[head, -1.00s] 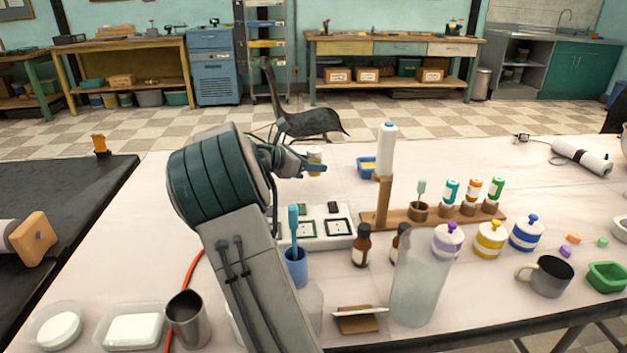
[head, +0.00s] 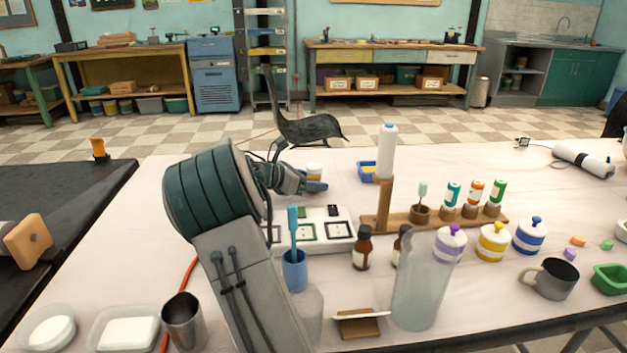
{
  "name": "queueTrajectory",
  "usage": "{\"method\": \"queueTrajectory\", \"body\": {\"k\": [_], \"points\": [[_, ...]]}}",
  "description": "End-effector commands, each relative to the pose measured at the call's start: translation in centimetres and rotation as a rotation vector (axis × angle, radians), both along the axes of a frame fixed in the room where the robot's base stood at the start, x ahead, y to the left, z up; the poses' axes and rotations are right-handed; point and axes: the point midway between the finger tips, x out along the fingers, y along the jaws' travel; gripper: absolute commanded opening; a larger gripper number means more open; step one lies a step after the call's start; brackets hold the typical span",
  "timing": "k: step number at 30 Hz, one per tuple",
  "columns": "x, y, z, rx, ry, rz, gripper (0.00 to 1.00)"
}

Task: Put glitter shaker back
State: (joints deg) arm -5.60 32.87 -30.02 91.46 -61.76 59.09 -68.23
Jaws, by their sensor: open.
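A small white jar (head: 315,169) with a yellowish band stands on the table just beyond my gripper (head: 318,186); its lower part is hidden by the gripper. I cannot tell whether it is the glitter shaker. My gripper is open and low over the table, close to the jar's near side; I see nothing held. A wooden rack (head: 400,219) to the right holds small bottles with teal (head: 453,192), orange (head: 476,190) and green (head: 498,190) labels in its cups. Its left cup (head: 420,213) holds a brush-like tool.
A blue tray (head: 367,172) lies right of the gripper. A white panel box (head: 325,232), blue cup (head: 295,270), brown bottles (head: 362,248) and frosted jug (head: 420,290) stand nearer. The table's far left is clear.

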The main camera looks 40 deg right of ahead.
Motion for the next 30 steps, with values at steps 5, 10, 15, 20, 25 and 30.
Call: {"method": "queueTrajectory", "body": {"k": [5,10,15,20,25,30], "points": [[0.4,2.8,1.5,0.001,-0.001,0.006,0.59],[0.7,6.2,2.9,0.001,-0.001,0.004,0.59],[0.9,9.0,4.0,0.001,-0.001,0.004,0.59],[1.0,10.3,4.4,0.000,-0.001,0.002,0.59],[1.0,10.7,4.5,0.000,0.000,0.000,0.59],[1.0,10.7,4.5,0.000,0.000,0.000,0.59]]}}
